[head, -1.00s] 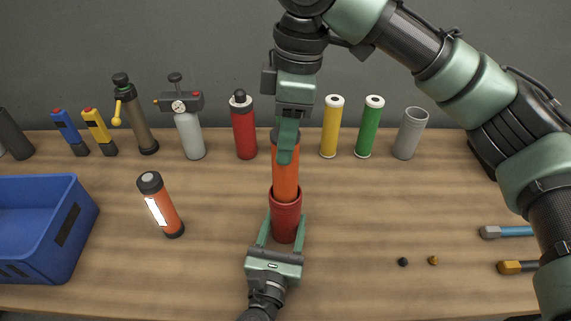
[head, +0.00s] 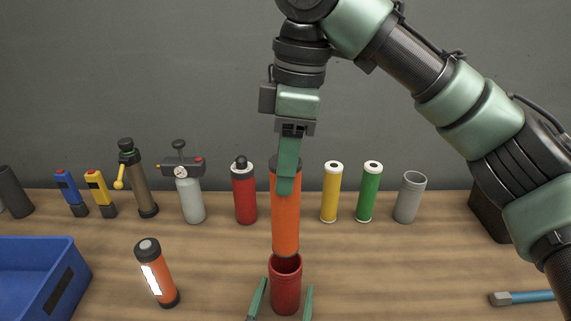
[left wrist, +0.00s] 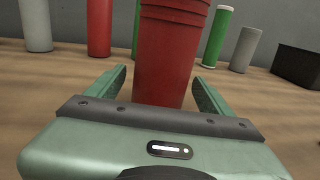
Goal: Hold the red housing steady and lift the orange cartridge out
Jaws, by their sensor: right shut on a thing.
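The red housing (head: 286,292) stands upright on the bench, and its open rim shows in the head view. The orange cartridge (head: 286,225) is upright above it, its lower end at the housing's mouth; I cannot tell whether it is fully clear. My right gripper (head: 287,188) is shut on the cartridge's upper part from above. My left gripper (left wrist: 160,80) has one finger on each side of the housing (left wrist: 168,60), with small gaps showing, so it looks open around it. In the head view only its fingertips show at the bottom edge.
A row of bottles and tubes stands at the back, including a red bottle (head: 244,195), a yellow tube (head: 332,195) and a green tube (head: 369,195). An orange-and-black cylinder (head: 157,275) and a blue bin (head: 35,280) are left.

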